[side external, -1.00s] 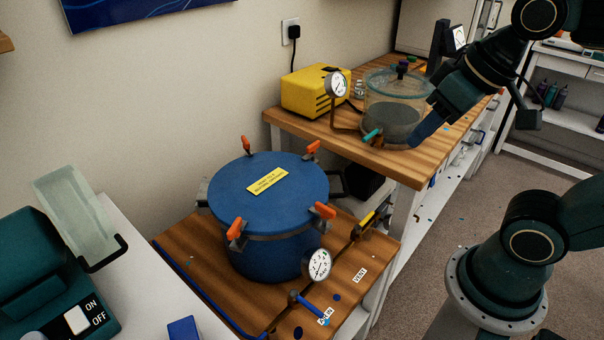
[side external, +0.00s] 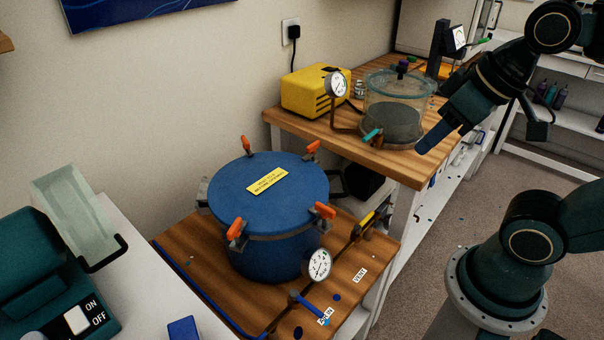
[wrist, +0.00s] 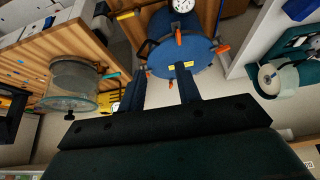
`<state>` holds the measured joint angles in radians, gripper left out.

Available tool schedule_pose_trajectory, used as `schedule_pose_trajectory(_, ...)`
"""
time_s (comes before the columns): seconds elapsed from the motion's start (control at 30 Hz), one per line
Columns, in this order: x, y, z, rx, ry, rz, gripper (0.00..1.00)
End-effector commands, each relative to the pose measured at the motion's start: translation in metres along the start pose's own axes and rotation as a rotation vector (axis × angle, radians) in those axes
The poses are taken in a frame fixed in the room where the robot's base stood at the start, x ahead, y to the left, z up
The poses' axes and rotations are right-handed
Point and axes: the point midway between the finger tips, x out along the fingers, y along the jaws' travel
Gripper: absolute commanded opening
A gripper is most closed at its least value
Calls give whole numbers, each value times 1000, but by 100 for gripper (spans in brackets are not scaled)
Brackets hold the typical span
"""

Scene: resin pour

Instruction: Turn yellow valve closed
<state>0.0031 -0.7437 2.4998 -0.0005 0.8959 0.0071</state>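The yellow valve (side external: 366,221) is a yellow handle on the dark pipe at the right of the blue pressure pot, near the VENT label (side external: 360,275). In the wrist view a yellowish handle (wrist: 125,15) shows at the top, on the pipe beside the pot. My gripper (side external: 427,143) is up and to the right of the valve, in front of the upper bench's edge and apart from everything. In the wrist view its two blue fingers (wrist: 162,90) are spread with nothing between them.
The blue pot (side external: 268,215) has orange clamps and a gauge (side external: 317,265). A blue-handled valve (side external: 307,302) is near its front. A glass chamber (side external: 396,110) with a teal valve (side external: 372,135) and a yellow pump (side external: 314,91) stand on the upper bench (side external: 340,147).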

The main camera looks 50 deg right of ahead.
Motion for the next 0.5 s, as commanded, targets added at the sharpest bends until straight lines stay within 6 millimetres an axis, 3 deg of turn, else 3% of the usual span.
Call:
schedule_pose_trajectory(0.27, 20, 8, -13, 136, -34, 19, 33)
schedule_pose_trajectory(0.5, 56, 26, -29, 379, -82, 52, 33)
